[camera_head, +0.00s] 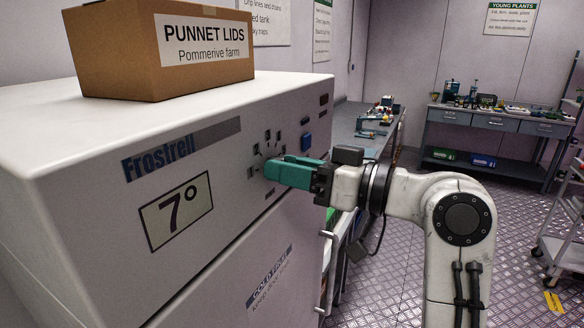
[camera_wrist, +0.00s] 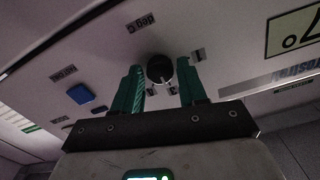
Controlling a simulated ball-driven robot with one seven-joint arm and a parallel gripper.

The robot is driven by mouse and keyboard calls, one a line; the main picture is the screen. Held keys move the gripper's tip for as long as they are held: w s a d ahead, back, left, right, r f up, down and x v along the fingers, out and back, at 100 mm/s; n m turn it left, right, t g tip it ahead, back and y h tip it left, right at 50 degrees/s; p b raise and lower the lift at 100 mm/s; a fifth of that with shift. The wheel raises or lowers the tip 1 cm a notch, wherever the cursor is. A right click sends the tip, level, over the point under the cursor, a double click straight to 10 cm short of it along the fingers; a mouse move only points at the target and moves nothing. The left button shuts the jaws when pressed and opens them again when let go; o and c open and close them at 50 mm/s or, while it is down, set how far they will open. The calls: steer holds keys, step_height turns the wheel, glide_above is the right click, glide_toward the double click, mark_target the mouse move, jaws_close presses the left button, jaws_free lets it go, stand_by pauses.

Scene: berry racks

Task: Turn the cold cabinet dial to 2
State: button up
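The cold cabinet (camera_head: 70,130) is a white Frostrell unit at the left of the head view, with a 7° display (camera_head: 178,210) on its front. The dial (camera_wrist: 159,69) is a small dark round knob with a light pointer line, seen in the wrist view among small labels. My gripper (camera_wrist: 160,80) has green fingers, one on each side of the dial and apart from it. The fingers are open and nothing is between them but the view of the dial. In the head view my gripper (camera_head: 268,172) hides the dial.
A cardboard box of punnet lids (camera_head: 150,50) sits on the cabinet top. A blue button (camera_wrist: 81,93) is on the panel near the dial. A door handle (camera_head: 327,275) stands out below. A bench (camera_head: 345,118) is behind, and a trolley (camera_head: 565,250) is at right.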

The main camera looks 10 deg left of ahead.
steer(key=c, duration=0.7)
steer(key=shift+f+b, duration=0.1)
steer(key=shift+b, duration=0.25)
steer(key=shift+n+b, duration=3.9)
steer(key=shift+b, duration=0.95)
steer(key=o, duration=1)
